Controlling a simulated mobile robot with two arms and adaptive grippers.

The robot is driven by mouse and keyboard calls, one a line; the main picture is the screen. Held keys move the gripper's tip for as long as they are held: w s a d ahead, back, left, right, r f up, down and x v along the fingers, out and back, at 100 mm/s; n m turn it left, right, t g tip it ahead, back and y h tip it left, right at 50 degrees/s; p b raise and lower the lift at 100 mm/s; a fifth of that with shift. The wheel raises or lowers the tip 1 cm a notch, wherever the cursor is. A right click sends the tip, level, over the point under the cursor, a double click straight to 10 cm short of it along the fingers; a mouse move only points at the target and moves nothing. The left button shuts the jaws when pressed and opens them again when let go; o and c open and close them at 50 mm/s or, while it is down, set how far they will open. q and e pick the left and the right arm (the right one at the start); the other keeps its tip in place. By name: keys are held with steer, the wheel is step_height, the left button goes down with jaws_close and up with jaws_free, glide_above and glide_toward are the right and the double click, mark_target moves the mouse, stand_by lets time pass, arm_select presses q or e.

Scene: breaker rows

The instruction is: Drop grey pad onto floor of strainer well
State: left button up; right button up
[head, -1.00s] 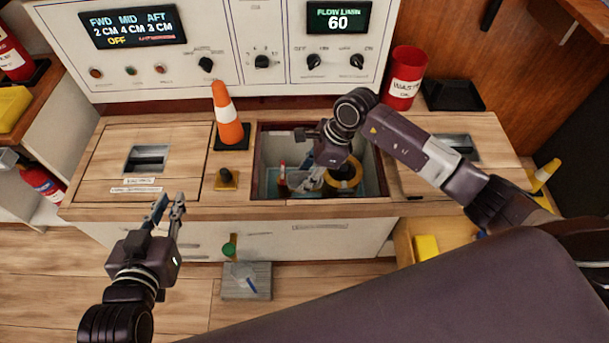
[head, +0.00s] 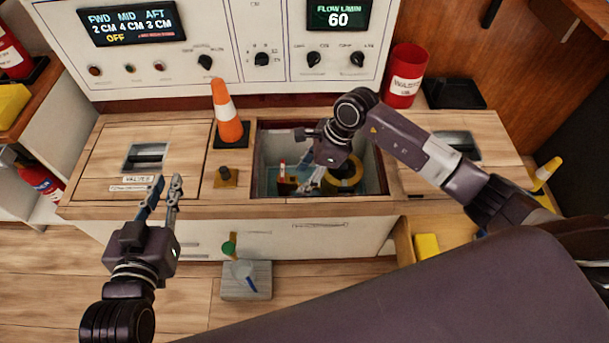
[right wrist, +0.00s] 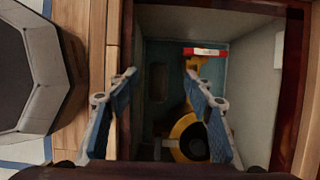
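The strainer well (head: 264,150) is an open square hole in the wooden counter, with pale walls and a teal floor (right wrist: 157,55). My right gripper (head: 312,185) reaches down into it. In the right wrist view its two blue-padded fingers (right wrist: 160,90) stand wide apart with nothing held between them. A yellow ring-shaped part with a dark centre (right wrist: 185,135) and a red-and-white piece (right wrist: 206,52) are in the well. I cannot make out a separate grey pad there; the fingers hide part of the floor. My left gripper (head: 163,185) is open and empty in front of the counter.
An orange cone (head: 226,115) and a small black knob on a yellow plate (head: 226,177) stand left of the well. A red waste bin (head: 404,78) and black tray (head: 453,94) are behind right. A grey slab (head: 246,285) lies below the counter front.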

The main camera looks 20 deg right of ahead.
steer(key=shift+r, duration=0.1)
steer(key=v, duration=1.2)
steer(key=shift+s, duration=0.15)
stand_by(0.7)
